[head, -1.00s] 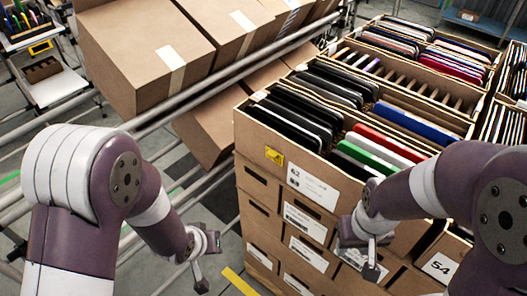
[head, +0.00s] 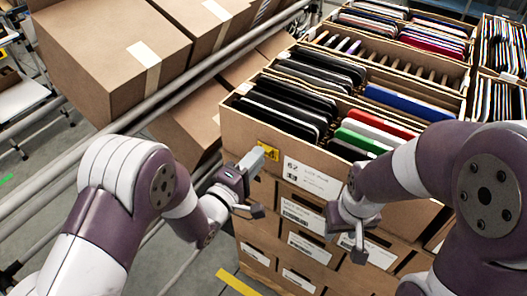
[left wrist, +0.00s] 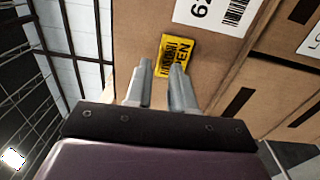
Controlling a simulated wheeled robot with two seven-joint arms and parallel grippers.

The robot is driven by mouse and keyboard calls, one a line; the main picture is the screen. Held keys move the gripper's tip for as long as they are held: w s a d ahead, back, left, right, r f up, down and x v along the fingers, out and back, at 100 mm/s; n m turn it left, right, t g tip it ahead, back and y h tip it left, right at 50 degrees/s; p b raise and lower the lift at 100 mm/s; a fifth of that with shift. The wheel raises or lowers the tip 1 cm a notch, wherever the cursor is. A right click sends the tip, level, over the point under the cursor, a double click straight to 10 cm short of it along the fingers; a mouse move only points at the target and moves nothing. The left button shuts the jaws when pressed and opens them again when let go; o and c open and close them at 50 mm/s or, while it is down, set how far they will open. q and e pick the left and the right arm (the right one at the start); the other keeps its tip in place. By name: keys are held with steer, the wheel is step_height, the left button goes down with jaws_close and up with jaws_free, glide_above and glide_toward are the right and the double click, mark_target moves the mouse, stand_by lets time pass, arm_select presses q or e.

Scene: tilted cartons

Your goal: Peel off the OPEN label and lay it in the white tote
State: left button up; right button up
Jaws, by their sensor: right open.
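The yellow OPEN label (head: 268,152) is on the front face of a cardboard carton (head: 235,130), left of a white number label. In the left wrist view the label (left wrist: 178,50) lies flat, partly covered at its lower edge by a fingertip. My left gripper (head: 258,184) is just beside the label, its two fingers apart with nothing between them. Its fingers also show in the left wrist view (left wrist: 160,72); I cannot tell whether they touch the carton. My right gripper (head: 358,228) is open and empty in front of the carton stack. I cannot make out a white tote.
Open cartons of upright dark and coloured cases (head: 375,120) fill the right. Large closed boxes (head: 110,60) rest on a rack with metal rails (head: 110,145) at the left. A white surface (head: 22,100) shows at the far left edge. Floor is free at the bottom middle.

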arm_select(q)
steer(key=shift+x, duration=0.9)
steer(key=shift+d, duration=0.15)
steer(key=shift+c, duration=0.3)
steer(key=shift+s+r, duration=0.1)
jaws_close()
steer(key=p+v, duration=0.1)
steer(key=v, duration=0.7)
